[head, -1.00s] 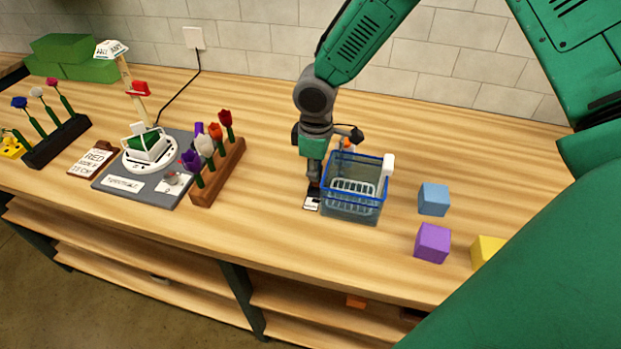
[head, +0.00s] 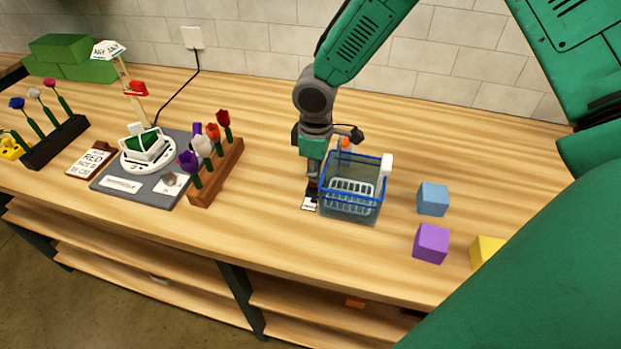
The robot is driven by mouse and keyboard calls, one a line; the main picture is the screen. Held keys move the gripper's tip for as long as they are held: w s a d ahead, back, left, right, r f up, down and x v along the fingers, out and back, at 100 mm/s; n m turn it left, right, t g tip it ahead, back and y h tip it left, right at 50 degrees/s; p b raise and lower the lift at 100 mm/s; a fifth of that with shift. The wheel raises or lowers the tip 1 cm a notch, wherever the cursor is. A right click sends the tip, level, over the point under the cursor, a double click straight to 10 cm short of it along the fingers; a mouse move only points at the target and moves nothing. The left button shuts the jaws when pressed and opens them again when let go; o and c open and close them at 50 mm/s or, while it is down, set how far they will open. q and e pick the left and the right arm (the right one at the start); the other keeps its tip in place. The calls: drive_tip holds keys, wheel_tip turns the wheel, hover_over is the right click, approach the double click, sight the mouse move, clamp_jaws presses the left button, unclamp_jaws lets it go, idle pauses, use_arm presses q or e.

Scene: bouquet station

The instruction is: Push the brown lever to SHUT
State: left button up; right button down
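My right gripper (head: 312,190) points down close against the left side of a blue mesh basket (head: 350,208). Its fingertips are low over a small dark fitting with a white label (head: 309,204) on the table. I cannot make out the brown lever; the gripper and the basket may hide it. The label is too small to read. The fingers look close together, but I cannot tell whether they are open or shut. My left gripper is not in view.
A blue cube (head: 432,199), a purple cube (head: 430,243) and a yellow cube (head: 486,251) lie right of the basket. A flower rack (head: 222,178) and a white turntable (head: 146,160) on a grey base stand left. Clear wood lies between rack and gripper.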

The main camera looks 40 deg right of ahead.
drive_tip(key=shift+s+a+r+p, duration=0.15)
drive_tip(key=shift+a+r+p, duration=0.1)
drive_tip(key=shift+r+p, duration=0.15)
drive_tip(key=shift+s+a+r, duration=0.1)
drive_tip(key=shift+a+r, duration=0.05)
idle(0.4)
wheel_tip(320, 180, up, 6)
drive_tip(key=p, duration=0.5)
idle(0.5)
